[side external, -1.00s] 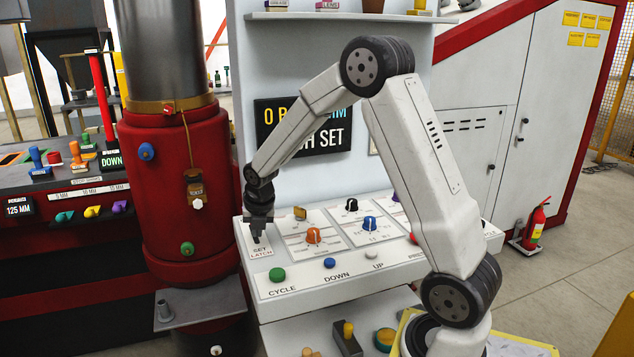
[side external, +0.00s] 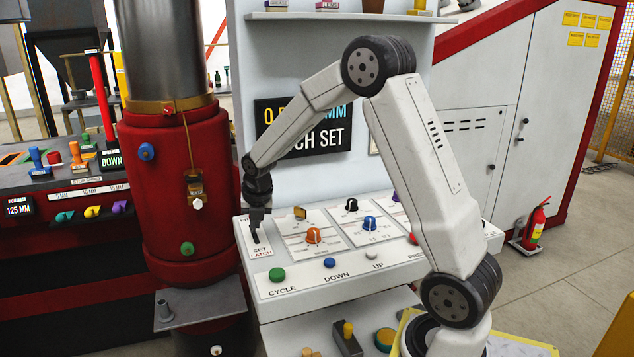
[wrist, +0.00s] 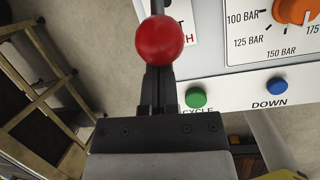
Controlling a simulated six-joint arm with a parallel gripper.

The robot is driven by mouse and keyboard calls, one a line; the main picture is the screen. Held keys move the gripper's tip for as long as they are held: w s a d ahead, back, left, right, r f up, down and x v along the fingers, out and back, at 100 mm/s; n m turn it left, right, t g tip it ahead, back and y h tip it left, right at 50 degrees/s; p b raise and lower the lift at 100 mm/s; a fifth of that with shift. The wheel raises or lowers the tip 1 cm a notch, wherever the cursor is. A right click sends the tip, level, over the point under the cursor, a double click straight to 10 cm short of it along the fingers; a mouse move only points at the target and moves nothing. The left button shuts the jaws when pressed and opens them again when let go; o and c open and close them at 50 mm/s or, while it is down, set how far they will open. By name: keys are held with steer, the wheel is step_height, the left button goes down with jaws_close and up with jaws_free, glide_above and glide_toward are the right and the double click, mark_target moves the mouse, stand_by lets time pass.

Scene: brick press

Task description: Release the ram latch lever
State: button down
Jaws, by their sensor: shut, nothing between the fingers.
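The latch lever's red ball knob (wrist: 160,40) shows in the wrist view, on a dark shaft. It sits just beyond the tips of my gripper (wrist: 158,92), whose two dark fingers are closed together with nothing between them. Whether they touch the knob I cannot tell. In the side view my gripper (side external: 256,234) points down over the left end of the white control panel, above the SET LATCH label (side external: 262,252). The knob is not visible there, and the lever's exact position is unclear. The wall display (side external: 300,128), partly behind my arm, ends in "CH SET".
A green CYCLE button (side external: 277,274) and a blue DOWN button (side external: 329,263) are close to the gripper's right. An orange knob (side external: 313,235) stands behind them. The red press cylinder (side external: 165,210) rises just left of the panel.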

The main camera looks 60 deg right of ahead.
steer(key=w+d+r, duration=0.5)
steer(key=w+d, duration=0.1)
steer(key=shift+w+d, duration=0.4)
steer(key=shift+a, duration=0.1)
stand_by(0.6)
step_height(320, 180, up, 9)
steer(key=w+d, duration=0.1)
stand_by(1.2)
steer(key=shift+w+d+r, duration=0.1)
stand_by(0.3)
